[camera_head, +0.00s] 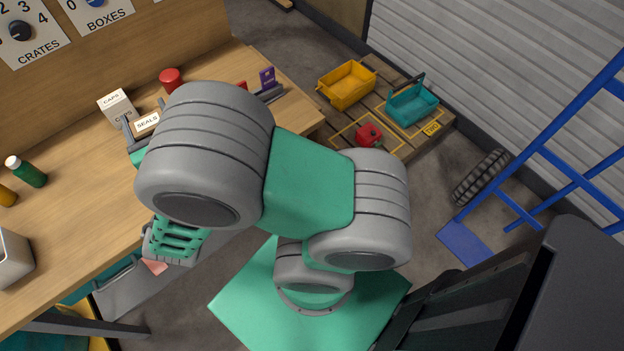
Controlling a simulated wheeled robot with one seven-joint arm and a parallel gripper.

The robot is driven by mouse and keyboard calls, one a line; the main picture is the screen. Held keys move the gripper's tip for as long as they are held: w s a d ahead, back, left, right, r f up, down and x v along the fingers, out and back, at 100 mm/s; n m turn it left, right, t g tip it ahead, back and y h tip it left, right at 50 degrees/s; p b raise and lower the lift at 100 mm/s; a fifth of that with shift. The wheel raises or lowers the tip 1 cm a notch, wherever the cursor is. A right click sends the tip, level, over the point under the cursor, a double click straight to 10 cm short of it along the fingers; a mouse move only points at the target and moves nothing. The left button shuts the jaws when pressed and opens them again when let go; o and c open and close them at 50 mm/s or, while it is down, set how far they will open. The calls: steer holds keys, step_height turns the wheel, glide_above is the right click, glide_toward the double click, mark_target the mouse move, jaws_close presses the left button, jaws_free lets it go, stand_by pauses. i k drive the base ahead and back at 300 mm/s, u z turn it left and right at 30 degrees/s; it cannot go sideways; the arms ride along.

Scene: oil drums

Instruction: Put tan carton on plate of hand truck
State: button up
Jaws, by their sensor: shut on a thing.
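A carton labelled SEALS (147,122), which I take for the tan carton, shows beside my arm over the wooden bench. Its label is pale, and my arm hides much of its body. My gripper (143,126) is shut on this carton, with grey fingers at its sides; I cannot tell whether it touches the bench. The blue hand truck (568,132) stands at the right against the corrugated wall. Its flat blue plate (466,246) lies low at the floor and its visible part is bare. A dark panel covers part of the truck's lower right.
A white CAPS carton (116,105) stands close behind the held carton. A red can (171,79), purple box (267,77) and green bottle (26,171) are on the bench (75,205). A pallet (440,128) holds yellow and teal crates and a red can. Floor before the plate is clear.

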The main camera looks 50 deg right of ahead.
mark_target(462, 251)
steer(key=z, duration=0.15)
steer(key=k, duration=0.85)
steer(key=z, duration=2.1)
